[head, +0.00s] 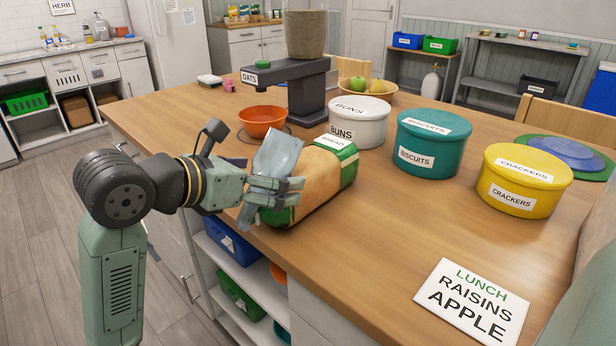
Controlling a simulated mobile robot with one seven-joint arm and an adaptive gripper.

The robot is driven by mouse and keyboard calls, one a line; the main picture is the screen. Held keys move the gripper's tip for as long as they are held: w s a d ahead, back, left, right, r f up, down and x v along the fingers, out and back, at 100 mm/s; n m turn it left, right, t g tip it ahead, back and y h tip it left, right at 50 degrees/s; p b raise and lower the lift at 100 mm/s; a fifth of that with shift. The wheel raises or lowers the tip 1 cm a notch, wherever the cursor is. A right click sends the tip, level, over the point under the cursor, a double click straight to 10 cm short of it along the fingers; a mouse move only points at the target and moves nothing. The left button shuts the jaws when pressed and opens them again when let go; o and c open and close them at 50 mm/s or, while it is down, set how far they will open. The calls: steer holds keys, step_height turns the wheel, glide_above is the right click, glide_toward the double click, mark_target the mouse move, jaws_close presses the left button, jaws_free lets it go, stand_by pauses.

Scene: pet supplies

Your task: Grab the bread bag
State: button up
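The bread bag (323,178) lies on its side on the wooden counter near its left edge. It is a tan loaf with green bands and a white BREAD label, and a pale grey-blue plastic tail flares up at its near left end. My gripper (288,193) is at that end, reaching in from the left. Its fingers are close together and look shut on the gathered plastic. The fingers hide part of the bag's near end, so the exact contact is not clear. The bag appears to rest on the counter.
A white BUNS tin (359,125), teal BISCUITS tin (430,145) and yellow CRACKERS tin (520,185) stand to the right. A lunch sign (472,301) lies in front. The counter between is clear.

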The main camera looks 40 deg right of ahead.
steer(key=x, duration=0.1)
steer(key=p+x, duration=0.1)
steer(key=x, duration=0.2)
steer(key=shift+s+d+p, duration=0.3)
steer(key=shift+d, duration=0.1)
steer(key=shift+w+d+f, duration=0.1)
steer(key=shift+d+f, duration=0.1)
steer(key=shift+f, duration=0.05)
steer(key=shift+c, duration=0.2)
steer(key=c, duration=1.6)
steer(key=shift+c, duration=0.4)
steer(key=shift+r, duration=0.2)
